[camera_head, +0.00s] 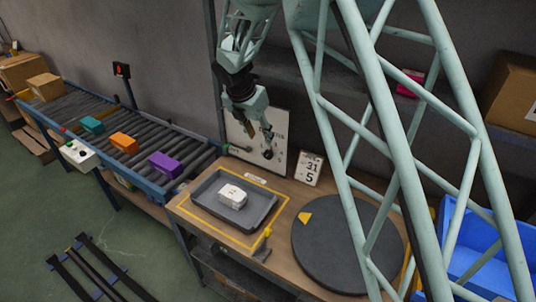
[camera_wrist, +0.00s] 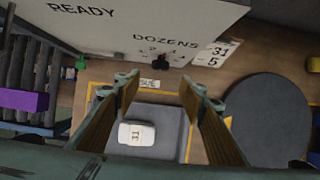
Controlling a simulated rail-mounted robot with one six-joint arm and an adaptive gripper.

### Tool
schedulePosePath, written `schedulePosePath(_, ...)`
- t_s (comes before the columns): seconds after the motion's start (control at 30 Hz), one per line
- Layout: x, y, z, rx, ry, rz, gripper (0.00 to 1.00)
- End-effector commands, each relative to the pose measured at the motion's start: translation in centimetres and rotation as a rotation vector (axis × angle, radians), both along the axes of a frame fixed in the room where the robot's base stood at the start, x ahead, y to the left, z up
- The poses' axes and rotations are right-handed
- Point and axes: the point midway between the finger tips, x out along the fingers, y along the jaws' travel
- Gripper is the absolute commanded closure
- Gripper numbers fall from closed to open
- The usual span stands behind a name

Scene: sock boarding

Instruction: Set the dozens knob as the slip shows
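The dozens knob (camera_wrist: 161,60) is black and sits low on a white upright panel (camera_wrist: 135,15), under the word DOZENS and a row of small numbers. Its pointer is too small to read. In the head view the knob (camera_head: 268,154) is just below my gripper (camera_head: 258,132).
A grey tray (camera_head: 207,204) holding a white package (camera_head: 232,196) stands on the table inside a yellow outline. A dark round turntable (camera_head: 335,262) is to its right. A roller conveyor with coloured blocks is left; a green knob (camera_wrist: 80,63) sits near the panel's left side.

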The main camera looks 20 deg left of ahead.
Motion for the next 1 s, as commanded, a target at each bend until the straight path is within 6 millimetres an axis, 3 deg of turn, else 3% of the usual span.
schedulePosePath(0.47,0.5,-0.1,-1.4,-0.001,0.001,0.000,0.62)
schedulePosePath(1.0,2.9,-0.7,-7.3,-0.001,0.001,-0.002,0.62)
